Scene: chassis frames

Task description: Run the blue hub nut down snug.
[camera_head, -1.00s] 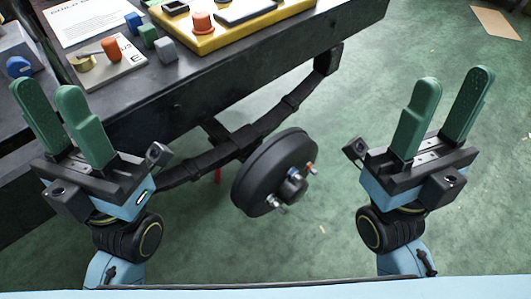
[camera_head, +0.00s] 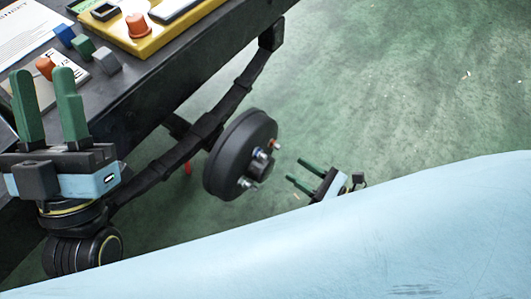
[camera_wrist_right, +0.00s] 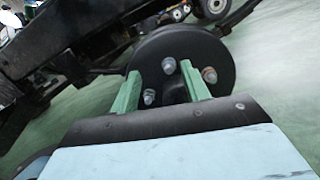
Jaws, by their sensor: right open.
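The dark hub drum (camera_head: 226,163) hangs on the axle arm beside the bench, with several studs on its face. The blue hub nut (camera_head: 259,154) shows small at the upper stud; in the right wrist view a bluish nut (camera_wrist_right: 169,65) sits on the top stud. How far down it is threaded I cannot tell. My right gripper (camera_head: 299,172) is open, its fingers pointing at the hub face from the right. In the wrist view its fingertips (camera_wrist_right: 160,69) lie either side of the bluish nut, apparently apart from it. My left gripper (camera_head: 42,73) is open and empty at the left.
An orange-tipped stud (camera_head: 275,144) and a silver stud (camera_head: 246,183) flank the nut. The black bench (camera_head: 150,100) carries a yellow tray (camera_head: 160,38) and several small coloured pieces. A dark strut (camera_head: 180,153) runs behind the hub. The floor at right is clear.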

